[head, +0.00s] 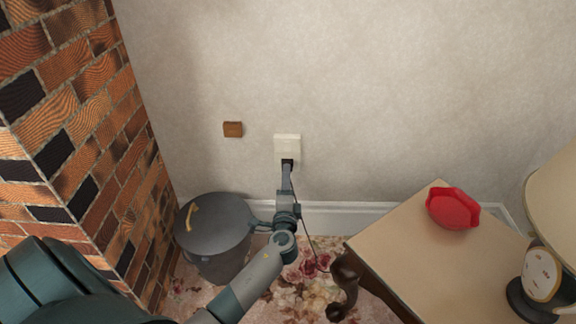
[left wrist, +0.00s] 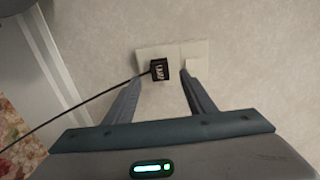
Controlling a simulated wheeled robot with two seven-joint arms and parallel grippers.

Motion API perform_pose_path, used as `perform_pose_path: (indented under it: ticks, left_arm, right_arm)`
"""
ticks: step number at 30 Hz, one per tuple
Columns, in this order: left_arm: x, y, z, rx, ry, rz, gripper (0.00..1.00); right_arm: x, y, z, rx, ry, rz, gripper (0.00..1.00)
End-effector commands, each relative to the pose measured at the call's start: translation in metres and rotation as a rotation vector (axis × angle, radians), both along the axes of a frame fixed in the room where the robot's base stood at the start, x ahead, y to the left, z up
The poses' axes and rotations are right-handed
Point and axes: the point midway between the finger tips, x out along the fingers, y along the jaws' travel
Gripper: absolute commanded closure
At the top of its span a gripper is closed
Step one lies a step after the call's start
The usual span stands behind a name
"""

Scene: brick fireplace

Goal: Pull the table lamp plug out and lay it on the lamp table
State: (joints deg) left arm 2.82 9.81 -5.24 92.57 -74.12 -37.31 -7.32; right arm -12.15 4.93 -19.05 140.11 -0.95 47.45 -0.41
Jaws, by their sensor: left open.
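The black plug (left wrist: 160,70), with white lettering that seems to read LAMP, sits at the pale wall outlet (head: 288,145). The outlet plate also shows in the left wrist view (left wrist: 197,52). A thin dark cord (left wrist: 85,102) runs from the plug, down toward the floor in the head view. My left gripper (head: 287,168) is just below the outlet. In the left wrist view its open fingers (left wrist: 162,79) stand on either side of the plug, with visible gaps. The lamp table (head: 435,262) is at lower right, with the lamp's shade (head: 557,195) partly cut off. My right gripper is out of view.
A grey lidded bin (head: 218,240) stands left of my arm, beside the brick fireplace (head: 75,130). A small brown wall block (head: 233,129) is left of the outlet.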

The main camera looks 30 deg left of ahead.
Motion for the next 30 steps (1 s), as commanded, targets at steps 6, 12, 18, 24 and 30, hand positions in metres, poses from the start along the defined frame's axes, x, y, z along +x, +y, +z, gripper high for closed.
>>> perform_pose_path:
  ticks: [6, 12, 18, 24, 30]
  left_arm:
    - [0.023, 0.014, -0.001, 0.001, -0.001, 0.001, 0.50]
    - [0.037, 0.023, -0.001, 0.001, -0.001, 0.001, 0.50]
    - [0.043, 0.027, -0.001, -0.001, 0.001, 0.001, 0.50]
    - [0.043, 0.027, 0.000, -0.001, 0.001, 0.001, 0.50]
    - [0.043, 0.027, 0.000, 0.000, 0.000, 0.001, 0.50]
  right_arm:
    - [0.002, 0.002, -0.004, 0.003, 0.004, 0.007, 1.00]
    - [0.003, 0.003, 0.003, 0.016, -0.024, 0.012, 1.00]
    - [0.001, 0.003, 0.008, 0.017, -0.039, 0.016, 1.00]
    - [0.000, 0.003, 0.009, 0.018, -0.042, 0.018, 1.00]
    - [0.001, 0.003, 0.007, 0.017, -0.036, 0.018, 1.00]
